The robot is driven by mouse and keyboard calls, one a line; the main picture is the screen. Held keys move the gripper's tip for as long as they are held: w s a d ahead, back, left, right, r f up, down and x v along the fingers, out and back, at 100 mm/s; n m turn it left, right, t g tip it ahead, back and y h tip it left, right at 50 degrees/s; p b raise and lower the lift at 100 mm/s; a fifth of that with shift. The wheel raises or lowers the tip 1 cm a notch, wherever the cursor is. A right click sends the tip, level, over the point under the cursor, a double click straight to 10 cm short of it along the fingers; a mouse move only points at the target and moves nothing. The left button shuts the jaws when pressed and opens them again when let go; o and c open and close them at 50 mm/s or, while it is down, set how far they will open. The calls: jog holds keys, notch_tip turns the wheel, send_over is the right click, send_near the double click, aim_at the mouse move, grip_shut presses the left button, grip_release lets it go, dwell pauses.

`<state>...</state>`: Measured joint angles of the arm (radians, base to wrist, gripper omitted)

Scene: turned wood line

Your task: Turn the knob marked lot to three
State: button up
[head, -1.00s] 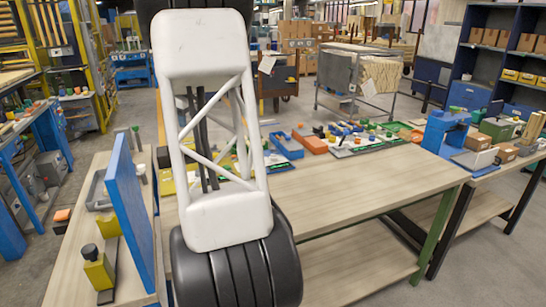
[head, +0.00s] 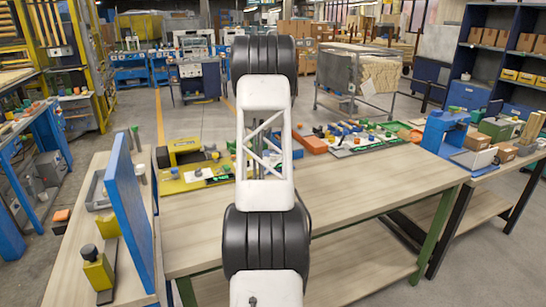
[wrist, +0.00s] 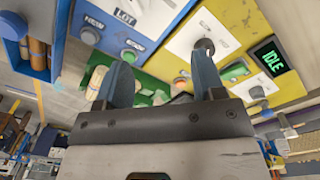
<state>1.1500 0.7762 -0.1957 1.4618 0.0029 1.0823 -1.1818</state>
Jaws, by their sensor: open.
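In the wrist view a "LOT" label (wrist: 125,18) sits on a blue panel (wrist: 165,18) at the top. A dark knob (wrist: 204,47) stands on the white and yellow panel (wrist: 228,30) to the right. My gripper (wrist: 160,82) is open, its two blue-grey fingers apart below the blue panel, with nothing seen held.
A black display (wrist: 272,56) reads "IDLE" in green. The head view shows a yellow unit (head: 180,182), a blue upright board (head: 128,215) at left, and orange bins (head: 310,143) and coloured parts behind. The front of the wooden bench (head: 370,200) is clear.

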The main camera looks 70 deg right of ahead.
jog(key=s+d+f, duration=0.2)
jog(key=s+d, duration=0.1)
jog(key=shift+f, duration=0.2)
jog(key=shift+f, duration=0.15)
jog(key=shift+a+f, duration=0.1)
jog(key=shift+f, duration=3.65)
jog(key=c, duration=0.9)
